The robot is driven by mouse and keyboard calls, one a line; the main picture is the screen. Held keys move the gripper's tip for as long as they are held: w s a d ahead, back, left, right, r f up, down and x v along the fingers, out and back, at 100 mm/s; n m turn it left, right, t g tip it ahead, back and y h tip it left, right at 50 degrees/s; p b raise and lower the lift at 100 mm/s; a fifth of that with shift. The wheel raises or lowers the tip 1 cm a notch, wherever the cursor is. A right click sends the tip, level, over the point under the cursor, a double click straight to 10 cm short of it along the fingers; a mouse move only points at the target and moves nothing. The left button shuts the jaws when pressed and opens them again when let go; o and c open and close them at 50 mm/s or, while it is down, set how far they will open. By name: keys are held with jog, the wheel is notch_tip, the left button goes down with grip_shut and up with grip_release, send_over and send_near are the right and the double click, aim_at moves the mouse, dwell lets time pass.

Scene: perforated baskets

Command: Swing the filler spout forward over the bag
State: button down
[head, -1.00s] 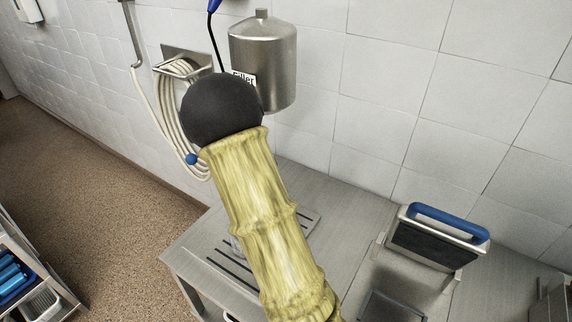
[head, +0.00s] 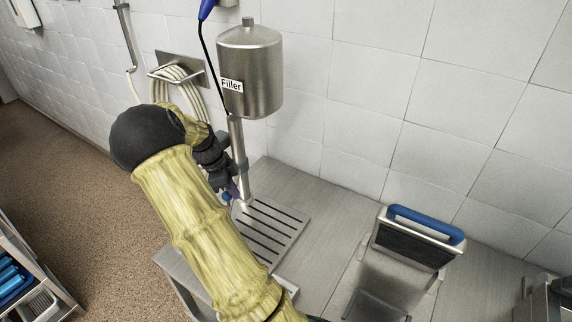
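The filler is a steel tank (head: 250,72) labelled "Filler", mounted on the tiled wall. A steel pipe (head: 238,150) runs down from it toward the slotted drain grate (head: 262,232). My gripper (head: 229,188) is dark and sits close to the left side of the lower pipe. Its fingers are small and partly hidden by my arm, so I cannot tell whether they touch the pipe or are open. A small blue part (head: 226,197) shows beside the fingers. I cannot make out a bag; my arm covers part of the bench.
A white coiled hose (head: 182,82) hangs on a wall bracket left of the tank. A device with a blue handle (head: 426,223) stands on the steel bench (head: 315,200) at right. A shelf with blue items (head: 14,280) is at lower left.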

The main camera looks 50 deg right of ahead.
jog(key=shift+w+a, duration=0.35)
jog(key=s+d+b, duration=0.1)
jog(key=s+d, duration=0.2)
jog(key=d, duration=0.1)
jog(key=b+v, duration=0.2)
jog(key=v, duration=0.7)
jog(key=shift+a, duration=0.25)
jog(key=shift+w+r, duration=0.1)
